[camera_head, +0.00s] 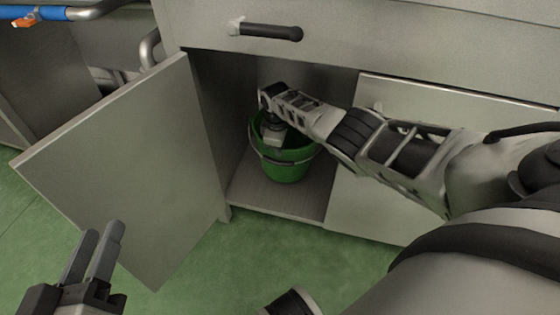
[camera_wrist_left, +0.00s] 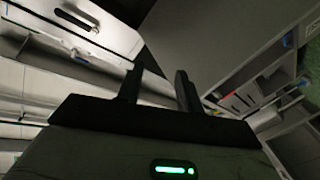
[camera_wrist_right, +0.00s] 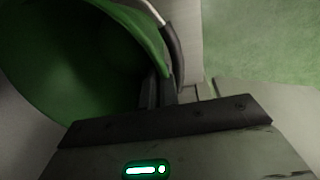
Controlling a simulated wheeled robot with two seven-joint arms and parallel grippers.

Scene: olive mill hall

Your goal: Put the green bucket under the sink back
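The green bucket (camera_head: 288,172) stands upright, or nearly so, inside the open cabinet on its floor panel (camera_head: 262,194). I cannot tell whether its base rests fully on the panel. My right gripper (camera_head: 273,132) reaches into the cabinet at the bucket's rim; the arm hides part of the bucket's top. In the right wrist view the bucket (camera_wrist_right: 70,60) fills the left side, and the close-set fingers (camera_wrist_right: 160,92) are on its rim beside the handle (camera_wrist_right: 174,50). My left gripper (camera_head: 101,232) is open and empty, in front of the open door.
The left cabinet door (camera_head: 125,175) stands wide open; the right door (camera_head: 375,190) is near my right arm. A drawer front with a black handle (camera_head: 270,31) is above the opening. A pipe with a blue sleeve (camera_head: 52,13) is at upper left. The green floor (camera_head: 240,265) is clear.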

